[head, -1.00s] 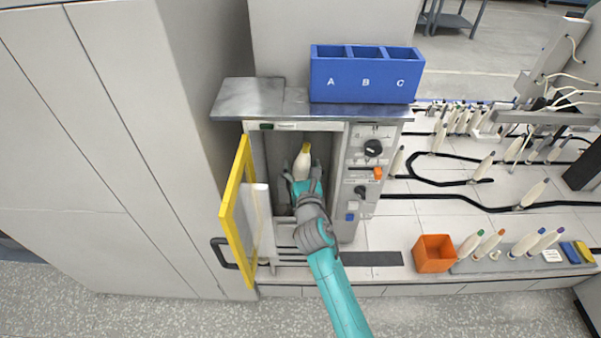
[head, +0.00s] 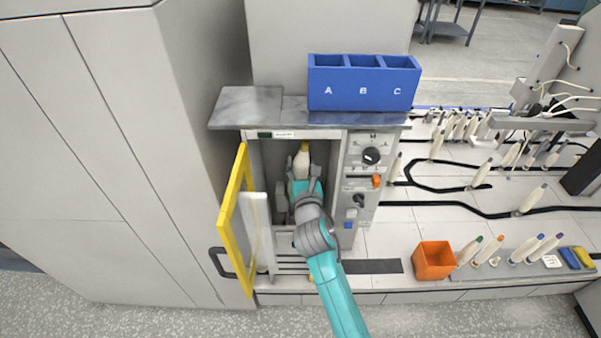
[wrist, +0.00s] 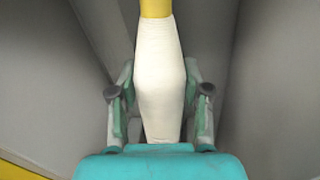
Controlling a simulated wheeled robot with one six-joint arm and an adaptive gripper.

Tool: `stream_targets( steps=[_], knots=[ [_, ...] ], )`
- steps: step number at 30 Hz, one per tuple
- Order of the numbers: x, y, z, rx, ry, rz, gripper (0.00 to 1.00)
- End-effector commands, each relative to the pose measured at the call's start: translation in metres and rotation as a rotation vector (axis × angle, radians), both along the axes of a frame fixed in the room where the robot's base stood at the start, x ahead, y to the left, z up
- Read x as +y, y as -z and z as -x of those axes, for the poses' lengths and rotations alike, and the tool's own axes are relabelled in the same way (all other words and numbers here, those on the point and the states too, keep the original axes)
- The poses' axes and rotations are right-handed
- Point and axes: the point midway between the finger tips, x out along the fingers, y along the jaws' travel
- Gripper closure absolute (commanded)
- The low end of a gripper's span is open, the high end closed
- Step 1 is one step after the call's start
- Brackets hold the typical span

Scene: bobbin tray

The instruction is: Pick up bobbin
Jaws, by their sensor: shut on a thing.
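A cream bobbin with a yellow tip (head: 301,162) stands inside the open grey cabinet compartment (head: 271,165). My gripper (head: 297,190) reaches into the compartment and is shut on the bobbin. In the wrist view the bobbin (wrist: 160,80) sits between the two fingers of my gripper (wrist: 160,105), upright in the picture, its yellow top cut off by the frame edge. The bobbin's lower end is hidden behind my gripper. I cannot tell whether it touches the compartment floor.
The yellow-framed door (head: 233,220) stands open on the left. A control panel (head: 363,185) with knobs borders the right. A blue bin (head: 363,92) marked A, B, C sits on top. An orange box (head: 434,261) and more bobbins (head: 535,248) stand to the right.

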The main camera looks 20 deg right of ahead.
Motion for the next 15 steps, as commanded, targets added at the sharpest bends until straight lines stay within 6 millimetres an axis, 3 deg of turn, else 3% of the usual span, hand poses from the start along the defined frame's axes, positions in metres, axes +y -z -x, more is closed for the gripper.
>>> stream_targets(
  steps=[6,15],
  knots=[
    [0.0,-0.039,0.001,-0.005,-0.001,-0.001,0.91],
    [0.001,-0.033,0.055,0.001,-0.001,0.001,0.91]
  ],
)
